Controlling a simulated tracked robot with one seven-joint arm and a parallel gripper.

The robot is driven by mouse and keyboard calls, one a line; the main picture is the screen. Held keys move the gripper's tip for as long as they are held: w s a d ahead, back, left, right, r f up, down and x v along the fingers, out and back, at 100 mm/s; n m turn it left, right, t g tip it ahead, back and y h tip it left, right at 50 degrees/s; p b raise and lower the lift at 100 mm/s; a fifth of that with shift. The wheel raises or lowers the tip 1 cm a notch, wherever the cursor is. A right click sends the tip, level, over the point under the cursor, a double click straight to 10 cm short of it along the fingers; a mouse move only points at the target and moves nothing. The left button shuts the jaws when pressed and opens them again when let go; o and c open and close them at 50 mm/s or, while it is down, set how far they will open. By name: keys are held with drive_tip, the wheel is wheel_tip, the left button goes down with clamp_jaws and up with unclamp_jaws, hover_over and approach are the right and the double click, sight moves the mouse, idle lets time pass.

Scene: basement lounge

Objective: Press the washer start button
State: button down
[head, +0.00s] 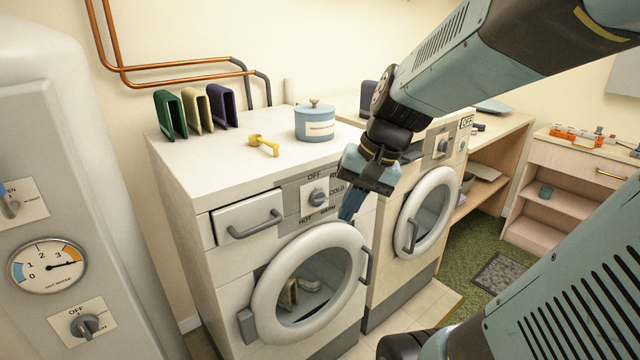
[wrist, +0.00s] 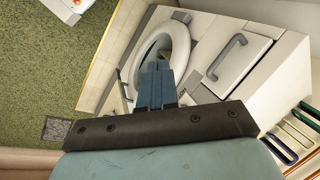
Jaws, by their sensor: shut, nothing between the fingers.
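The washer, a white front-loading machine (head: 190,260), stands at the centre left of the head view. It has a control dial (head: 318,198) marked OFF, COLD, WARM and HOT, and a round door (head: 262,308) that looks shut, with cloth behind its glass. My gripper (head: 347,217) is shut and empty, pointing down in front of the panel's right part, just above the door. It hides that part of the panel, and I cannot make out the start button. In the wrist view, my shut fingers (wrist: 157,68) overlap the round door (wrist: 181,48); contact is unclear.
A drawer with a grey handle (head: 256,226) is left of the dial. A second machine (head: 387,275) stands to the right. A grey tank (head: 60,150) is at left.

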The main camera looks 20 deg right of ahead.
drive_tip(key=w+d+f+m+t+y, duration=0.3)
drive_tip(key=w+d+f+m+y, duration=0.1)
drive_tip(key=w+m, duration=0.3)
drive_tip(key=w+d+f+m+t+y, duration=0.2)
drive_tip(key=w+d+f+m+y, duration=0.25)
drive_tip(key=w+m, duration=0.25)
drive_tip(key=w+d+f+m+t+h, duration=0.1)
drive_tip(key=d+f+m+t+h, duration=0.1)
drive_tip(key=d, duration=0.4)
drive_tip(key=w+d+f+m+t+h, duration=0.1)
drive_tip(key=d+f+m+t+h, duration=0.1)
drive_tip(key=d+f+m+t, duration=0.2)
drive_tip(key=w+d+f+m+t+h, duration=0.1)
drive_tip(key=d+f+m+t+h, duration=0.1)
drive_tip(key=d+f+m+t, duration=0.2)
drive_tip(key=d+m, duration=0.3)
drive_tip(key=d, duration=0.2)
drive_tip(key=shift+w, duration=0.2)
drive_tip(key=x, duration=1.4)
drive_tip(key=shift+d, duration=0.1)
